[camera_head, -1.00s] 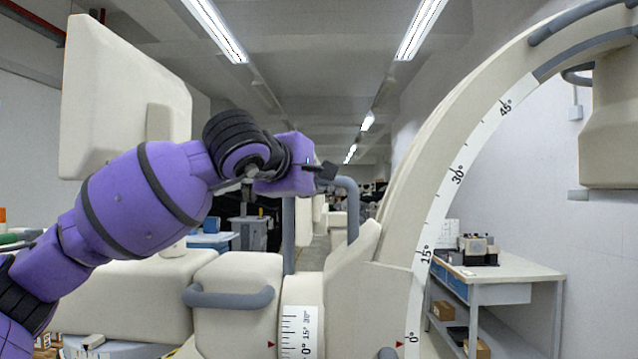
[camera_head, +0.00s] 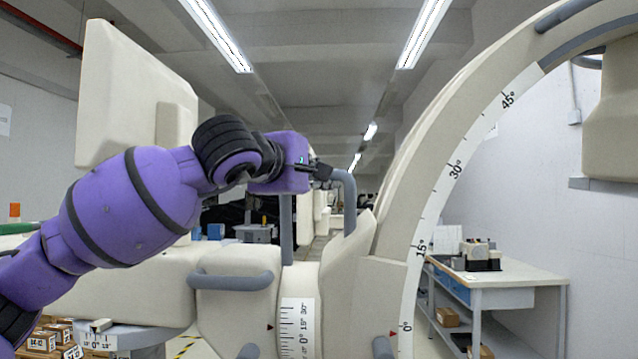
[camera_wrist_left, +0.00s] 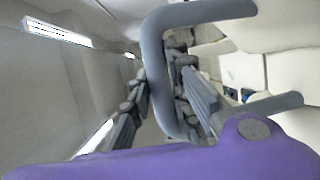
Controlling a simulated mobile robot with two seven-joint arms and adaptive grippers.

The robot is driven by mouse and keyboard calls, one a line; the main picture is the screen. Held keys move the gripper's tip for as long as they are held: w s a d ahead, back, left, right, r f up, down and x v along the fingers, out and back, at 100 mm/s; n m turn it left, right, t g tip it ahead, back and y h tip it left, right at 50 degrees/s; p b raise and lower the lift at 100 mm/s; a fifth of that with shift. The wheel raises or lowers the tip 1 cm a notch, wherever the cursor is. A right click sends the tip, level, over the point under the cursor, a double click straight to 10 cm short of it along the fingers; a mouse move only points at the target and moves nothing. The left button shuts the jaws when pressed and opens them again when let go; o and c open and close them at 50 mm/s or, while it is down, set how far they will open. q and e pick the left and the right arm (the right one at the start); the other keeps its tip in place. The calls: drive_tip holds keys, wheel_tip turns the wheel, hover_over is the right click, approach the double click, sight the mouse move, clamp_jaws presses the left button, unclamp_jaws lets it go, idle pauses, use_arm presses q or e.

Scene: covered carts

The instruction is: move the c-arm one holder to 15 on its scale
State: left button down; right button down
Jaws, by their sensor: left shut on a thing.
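The cream C-arm holder (camera_head: 350,249) stands at centre, with a grey bent handle (camera_head: 349,205) on its top. The handle also shows in the left wrist view (camera_wrist_left: 155,65), passing between the dark fingers. My left gripper (camera_head: 327,172) is shut on this handle near its upper bend; the fingers partly cover it. My right gripper is out of view.
A lower grey handle (camera_head: 230,281) sticks out from the cream base left of the small scale. A flat cream panel (camera_head: 130,100) rises behind my left arm. A workbench (camera_head: 510,275) with equipment stands at right. Small boxes (camera_head: 50,335) lie at lower left.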

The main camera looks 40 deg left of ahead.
use_arm(q)
drive_tip(key=s, duration=0.1)
drive_tip(key=s+d, duration=0.1)
drive_tip(key=s+d+b, duration=0.1)
drive_tip(key=s, duration=0.1)
drive_tip(key=shift+f, duration=0.3)
drive_tip(key=c, duration=2)
unclamp_jaws()
drive_tip(key=shift+w+a+r, duration=0.1)
drive_tip(key=shift+w, duration=0.1)
drive_tip(key=shift+c, duration=0.2)
drive_tip(key=o, duration=0.4)
drive_tip(key=shift+w+a+f, duration=0.2)
drive_tip(key=shift+w+f, duration=0.05)
drive_tip(key=shift+w, duration=0.5)
drive_tip(key=shift+s+d+r, duration=0.15)
drive_tip(key=shift+s+d, duration=0.05)
drive_tip(key=shift+s, duration=0.2)
drive_tip(key=shift+s, duration=0.15)
